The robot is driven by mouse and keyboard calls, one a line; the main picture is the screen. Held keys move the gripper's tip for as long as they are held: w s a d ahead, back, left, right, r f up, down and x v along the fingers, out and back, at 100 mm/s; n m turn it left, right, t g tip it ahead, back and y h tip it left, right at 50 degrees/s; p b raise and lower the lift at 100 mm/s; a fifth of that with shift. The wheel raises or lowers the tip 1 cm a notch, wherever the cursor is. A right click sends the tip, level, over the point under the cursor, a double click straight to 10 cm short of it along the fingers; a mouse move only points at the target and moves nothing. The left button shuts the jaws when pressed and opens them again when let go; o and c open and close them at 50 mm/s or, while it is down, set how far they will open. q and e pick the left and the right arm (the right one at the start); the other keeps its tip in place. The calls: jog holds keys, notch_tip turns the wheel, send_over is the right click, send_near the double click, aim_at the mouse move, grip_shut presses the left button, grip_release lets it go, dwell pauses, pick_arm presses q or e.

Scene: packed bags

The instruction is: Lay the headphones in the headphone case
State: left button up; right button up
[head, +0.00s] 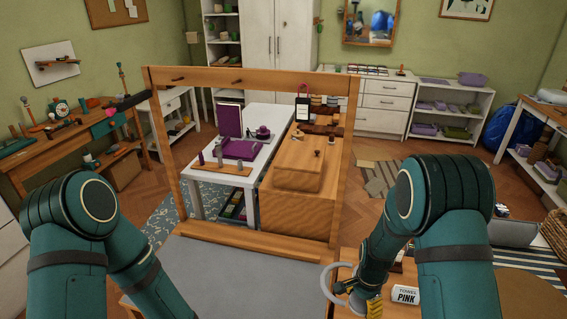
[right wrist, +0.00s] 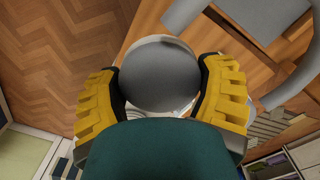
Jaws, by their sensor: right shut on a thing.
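The headphones show as a pale grey curved band (head: 328,283) beside my right gripper (head: 372,304), low in the head view. In the right wrist view my right gripper (right wrist: 160,90) has its yellow fingers closed on both sides of a round grey ear cup (right wrist: 158,75). A curved grey band (right wrist: 300,75) at the upper right there looks like part of the headphones. The headphones are held up above a wooden surface. I cannot make out the headphone case in either view. My left arm comes in at the lower left of the head view; its gripper is out of view.
A wooden frame (head: 166,160) stands upright behind a grey-topped surface (head: 230,272). A white sign reading PINK (head: 405,295) is right of my right gripper. Beyond the frame are a white table (head: 205,183) with purple things and a wooden chest (head: 285,212).

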jog(key=s+a+r+n, duration=0.3)
jog(key=s+r+n, duration=0.2)
jog(key=r+n, duration=0.3)
jog(key=n, duration=0.4)
jog(key=shift+s+a+r+n, duration=0.2)
jog(key=shift+a+n, duration=0.05)
jog(key=shift+n, duration=0.15)
